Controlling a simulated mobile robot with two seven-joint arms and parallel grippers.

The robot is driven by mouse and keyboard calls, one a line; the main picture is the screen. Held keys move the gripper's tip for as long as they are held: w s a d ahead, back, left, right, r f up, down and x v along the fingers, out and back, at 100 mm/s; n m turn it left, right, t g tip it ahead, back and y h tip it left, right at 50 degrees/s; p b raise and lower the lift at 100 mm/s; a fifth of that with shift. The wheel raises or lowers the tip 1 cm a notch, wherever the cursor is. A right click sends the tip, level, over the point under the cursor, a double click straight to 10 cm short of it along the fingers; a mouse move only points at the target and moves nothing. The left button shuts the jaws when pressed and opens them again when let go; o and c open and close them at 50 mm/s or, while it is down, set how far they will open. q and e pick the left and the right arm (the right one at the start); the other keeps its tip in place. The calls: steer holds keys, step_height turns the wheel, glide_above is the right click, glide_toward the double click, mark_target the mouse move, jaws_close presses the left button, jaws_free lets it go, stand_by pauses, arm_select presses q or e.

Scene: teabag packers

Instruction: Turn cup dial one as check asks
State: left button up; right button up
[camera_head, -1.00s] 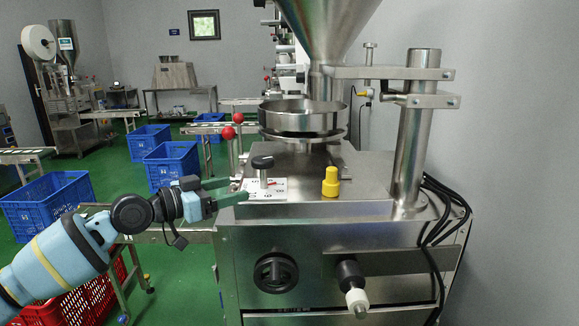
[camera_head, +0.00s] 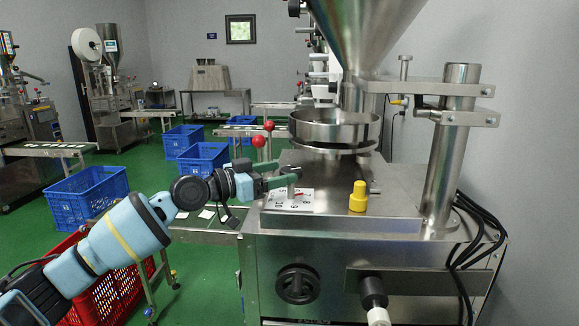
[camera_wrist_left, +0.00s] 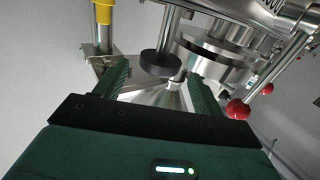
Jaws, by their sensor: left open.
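The cup dial shows in the head view as a white numbered plate (camera_head: 290,200) with a red pointer, on the steel machine top. Its black round knob (camera_wrist_left: 160,66) shows in the left wrist view, just ahead of and between the fingertips. In the head view the knob is mostly hidden by the fingers. My left gripper (camera_head: 284,173) is open at knob height above the plate. Its two green fingers also show in the left wrist view (camera_wrist_left: 157,80), apart, with no clear contact on the knob. My right gripper is not in view.
A yellow cap (camera_head: 358,197) stands right of the dial. Two red ball levers (camera_head: 263,134) rise close behind my left gripper. A round steel pan (camera_head: 334,127) under the hopper and a thick post (camera_head: 448,150) stand behind and right. Blue crates (camera_head: 86,196) are on the floor.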

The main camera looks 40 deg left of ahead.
mark_target(287, 170)
arm_select(q)
steer(key=x, duration=0.3)
steer(key=shift+r+p, duration=0.2)
steer(key=shift+p, duration=0.15)
steer(key=shift+w+d+f, duration=0.15)
steer(key=shift+w+d, duration=0.1)
steer(key=shift+w, duration=0.2)
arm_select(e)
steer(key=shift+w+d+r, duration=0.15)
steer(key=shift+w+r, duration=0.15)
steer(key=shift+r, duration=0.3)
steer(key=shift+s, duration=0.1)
